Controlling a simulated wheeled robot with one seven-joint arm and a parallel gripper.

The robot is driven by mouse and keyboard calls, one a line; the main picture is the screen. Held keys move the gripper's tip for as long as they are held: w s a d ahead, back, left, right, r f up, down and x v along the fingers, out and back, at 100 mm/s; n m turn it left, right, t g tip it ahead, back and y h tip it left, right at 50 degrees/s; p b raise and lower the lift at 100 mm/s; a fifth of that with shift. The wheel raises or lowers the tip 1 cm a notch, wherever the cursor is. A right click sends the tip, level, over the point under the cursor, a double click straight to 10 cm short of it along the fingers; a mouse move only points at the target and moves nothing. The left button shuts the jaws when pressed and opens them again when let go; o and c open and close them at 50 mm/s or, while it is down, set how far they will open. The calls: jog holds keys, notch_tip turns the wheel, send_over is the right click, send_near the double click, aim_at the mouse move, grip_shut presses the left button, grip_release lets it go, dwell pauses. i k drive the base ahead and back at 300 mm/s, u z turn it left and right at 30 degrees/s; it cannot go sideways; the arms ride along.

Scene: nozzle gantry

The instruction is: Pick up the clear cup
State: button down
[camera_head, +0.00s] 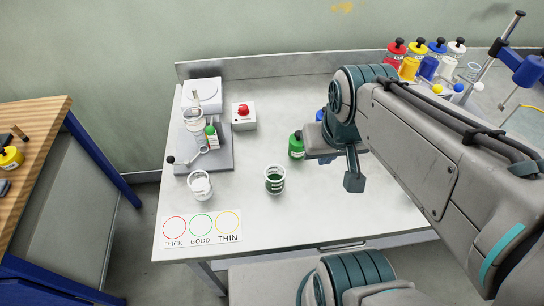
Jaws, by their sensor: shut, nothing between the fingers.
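A clear cup (275,181) with dark green contents stands upright on the steel table, left of my gripper. A second clear cup (200,186) with whitish contents stands farther left, above the printed card. My gripper (354,183) points down over the table, shut and empty, apart from both cups. A third clear vessel (194,124) is on the grey stand; its contents are unclear.
A green bottle (296,147) stands close behind my gripper, with a blue item partly hidden beside it. A red-button box (244,116) and a grey stand (222,158) are at the back left. A THICK/GOOD/THIN card (201,228) lies in front. Several coloured bottles stand back right.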

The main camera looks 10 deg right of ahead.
aim_at(274, 175)
jog(key=k, duration=1.25)
jog(key=u, duration=0.6)
jog(key=i, duration=0.95)
jog(key=z, duration=0.6)
